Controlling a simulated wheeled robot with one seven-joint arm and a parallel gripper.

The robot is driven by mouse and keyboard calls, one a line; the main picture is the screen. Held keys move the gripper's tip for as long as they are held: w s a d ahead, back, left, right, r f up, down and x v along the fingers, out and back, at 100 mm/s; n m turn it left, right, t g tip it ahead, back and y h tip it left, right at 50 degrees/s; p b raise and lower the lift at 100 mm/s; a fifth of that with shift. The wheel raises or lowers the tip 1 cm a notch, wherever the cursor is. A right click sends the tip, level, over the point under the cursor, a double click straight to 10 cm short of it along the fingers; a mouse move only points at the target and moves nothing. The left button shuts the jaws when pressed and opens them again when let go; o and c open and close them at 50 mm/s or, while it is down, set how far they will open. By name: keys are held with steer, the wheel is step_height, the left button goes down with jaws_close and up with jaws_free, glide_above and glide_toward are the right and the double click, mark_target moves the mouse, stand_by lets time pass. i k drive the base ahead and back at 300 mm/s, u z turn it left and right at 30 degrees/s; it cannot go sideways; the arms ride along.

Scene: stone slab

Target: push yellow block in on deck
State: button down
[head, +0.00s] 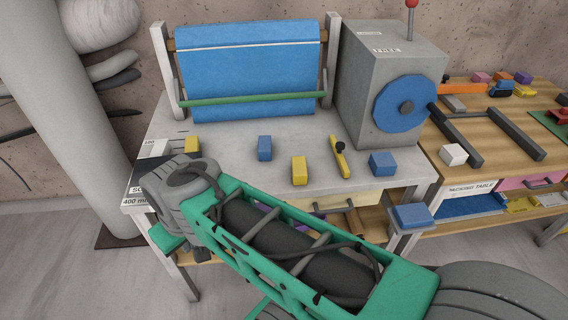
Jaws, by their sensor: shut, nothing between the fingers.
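A yellow block (299,170) stands on the grey stone slab (225,148), near its front edge and left of a yellow bar with a black knob (340,157). A second, smaller yellow block (192,145) is at the left of the slab, just behind my arm's grey joint. Which of the two the task means, I cannot tell. No part is labelled as a deck. My green arm crosses the front of the view from lower right to the slab's left front. My gripper's fingers are not visible; the arm's end is hidden behind its grey joint.
Blue blocks (264,148) (382,163) stand on the slab. A blue roll on a frame (248,65) stands behind, and a grey machine with a blue disc (405,105) at right. Another blue block (412,216) sits on a small ledge. A packing table (500,155) adjoins at right.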

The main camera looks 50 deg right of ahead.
mark_target(299, 174)
steer(key=i, duration=0.3)
steer(key=z, duration=1.8)
steer(key=k, duration=0.45)
steer(key=u, duration=0.65)
steer(key=k, duration=0.75)
steer(key=z, duration=0.75)
steer(key=i, duration=1.55)
steer(key=u, duration=0.6)
steer(key=k, duration=0.1)
steer(key=z, duration=0.2)
